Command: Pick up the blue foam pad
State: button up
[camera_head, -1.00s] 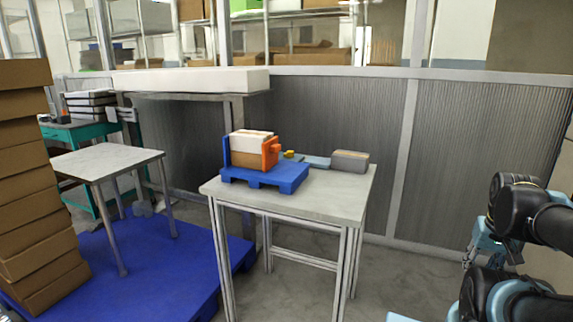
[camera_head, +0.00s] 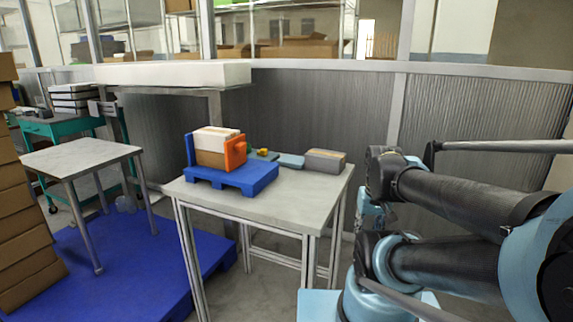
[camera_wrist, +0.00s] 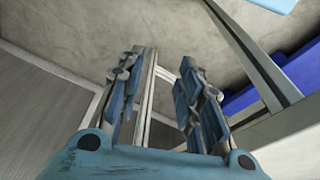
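A flat light-blue pad (camera_head: 291,160), which looks like the blue foam pad, lies on the grey table (camera_head: 300,190). In the head view my gripper (camera_head: 366,217) hangs to the right of the table, low and partly hidden by my arm. The pad does not show clearly in the wrist view.
The tray carries a brown-and-white block (camera_head: 214,145) with an orange end piece (camera_head: 236,152). A small yellow item (camera_head: 263,151) lies behind it. A grey corrugated partition (camera_head: 320,105) stands behind the table. The table's front right is bare. A smaller table (camera_head: 80,155) stands left.

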aim_at(296, 160)
jog(key=shift+o, duration=0.6)
jog(key=shift+d, duration=0.1)
